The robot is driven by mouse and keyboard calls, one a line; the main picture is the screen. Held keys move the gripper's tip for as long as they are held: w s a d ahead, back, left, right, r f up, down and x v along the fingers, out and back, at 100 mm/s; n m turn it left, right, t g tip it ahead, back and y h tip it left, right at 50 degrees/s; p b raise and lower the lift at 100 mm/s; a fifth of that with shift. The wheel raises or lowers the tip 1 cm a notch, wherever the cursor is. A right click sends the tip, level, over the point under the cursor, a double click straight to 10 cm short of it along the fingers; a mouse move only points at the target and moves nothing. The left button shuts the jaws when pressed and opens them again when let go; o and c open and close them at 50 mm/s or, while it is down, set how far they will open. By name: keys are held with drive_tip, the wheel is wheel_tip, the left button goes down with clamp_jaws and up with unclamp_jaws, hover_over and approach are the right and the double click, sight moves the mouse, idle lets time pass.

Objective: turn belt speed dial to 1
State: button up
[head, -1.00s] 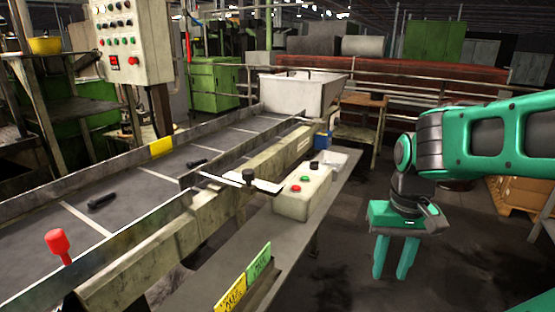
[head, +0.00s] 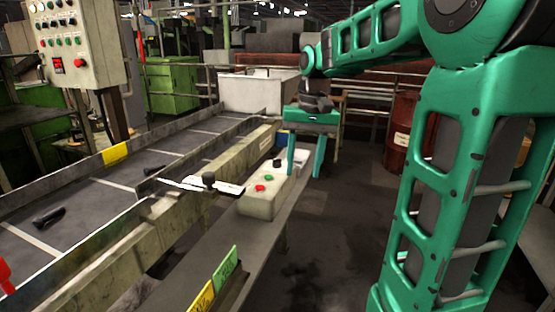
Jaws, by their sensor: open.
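A pale control box (head: 258,207) stands on the narrow grey ledge beside the conveyor. On its top are a red button (head: 260,188), a green button (head: 269,177) and a black knob (head: 277,163), which looks like the belt speed dial. Its markings and setting are too small to read. My gripper (head: 305,170) points down, open and empty, with its two green fingers apart. In the picture it is just right of the black knob, near the box's far right end. I cannot tell its exact distance from the knob.
The conveyor belt (head: 90,200) carries dark bolts (head: 48,217). A diverter bar (head: 190,186) with a black knob reaches over the conveyor's near rail. A control panel (head: 75,40) stands back left, a white bin (head: 262,90) behind. Floor right of the ledge is clear.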

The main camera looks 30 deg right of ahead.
drive_tip(key=w+d+r, duration=0.2)
drive_tip(key=w+r, duration=0.1)
drive_tip(key=w, duration=1.2)
drive_tip(key=n+h, duration=0.1)
drive_tip(key=n, duration=0.1)
hover_over(277, 163)
drive_tip(key=f, duration=0.1)
drive_tip(key=shift+w+d+f, duration=0.1)
drive_tip(key=shift+w+f, duration=0.05)
drive_tip(key=shift+f, duration=1.65)
drive_tip(key=shift+w+d+f, duration=0.1)
drive_tip(key=shift+w+f, duration=0.1)
drive_tip(key=shift+f, duration=1.65)
drive_tip(key=shift+w+d+f, duration=0.1)
drive_tip(key=shift+w+f, duration=0.05)
drive_tip(key=shift+f, duration=1.65)
